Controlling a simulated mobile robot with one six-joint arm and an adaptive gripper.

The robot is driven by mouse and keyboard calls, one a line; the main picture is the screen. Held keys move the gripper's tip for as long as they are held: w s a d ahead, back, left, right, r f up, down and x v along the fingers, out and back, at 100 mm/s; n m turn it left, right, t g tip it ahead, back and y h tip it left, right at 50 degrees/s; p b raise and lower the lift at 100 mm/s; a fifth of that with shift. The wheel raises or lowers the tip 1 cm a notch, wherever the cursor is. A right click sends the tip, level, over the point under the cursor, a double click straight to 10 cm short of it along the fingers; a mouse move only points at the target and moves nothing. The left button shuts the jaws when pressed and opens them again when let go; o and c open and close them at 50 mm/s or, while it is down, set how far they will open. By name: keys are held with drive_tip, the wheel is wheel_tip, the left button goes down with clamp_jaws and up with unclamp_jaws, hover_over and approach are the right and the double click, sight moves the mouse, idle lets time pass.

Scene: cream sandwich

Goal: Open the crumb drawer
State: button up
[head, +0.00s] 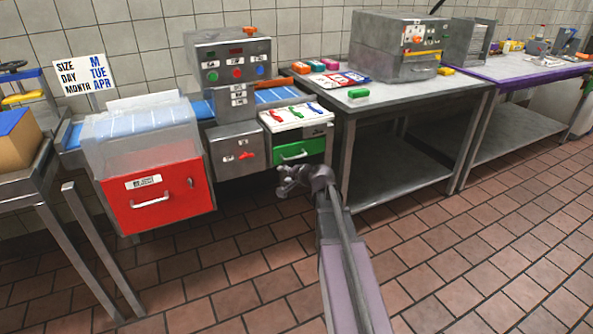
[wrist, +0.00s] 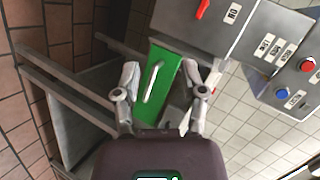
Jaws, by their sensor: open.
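A green drawer front (head: 312,146) with a pale bar handle (head: 295,156) sits low on the machine, under a panel of coloured switches. It appears shut. My gripper (head: 284,181) is in front of and just below it in the head view. In the wrist view the open fingers of my gripper (wrist: 161,68) stand either side of the green front (wrist: 172,66), with its handle (wrist: 152,82) between them and a little ahead. Contact cannot be told. A larger red drawer (head: 178,204) with a white label and bar handle is at the left. No readable label names the crumb drawer.
A grey control box (head: 238,72) with coloured buttons rises above the drawers. A steel table (head: 420,92) stands just right of the green drawer, its leg close to my arm. The tiled floor (head: 240,285) in front is clear.

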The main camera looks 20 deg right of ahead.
sight(296, 157)
drive_tip(key=w+d+f+m+t+h+b, duration=0.1)
drive_tip(key=d+m+b, duration=0.1)
drive_tip(key=d, duration=0.4)
drive_tip(key=w+d+f+m+t+h+b, duration=0.1)
drive_tip(key=w+d+m+t+h+b, duration=0.1)
drive_tip(key=d, duration=0.3)
drive_tip(key=shift+d+f+m+b, duration=0.4)
drive_tip(key=shift+m+b, duration=0.4)
drive_tip(key=shift+m, duration=0.1)
drive_tip(key=shift+w, duration=0.1)
drive_tip(key=b+x, duration=0.3)
drive_tip(key=x, duration=1)
drive_tip(key=shift+w+r, duration=0.1)
drive_tip(key=shift+w, duration=0.3)
clamp_jaws()
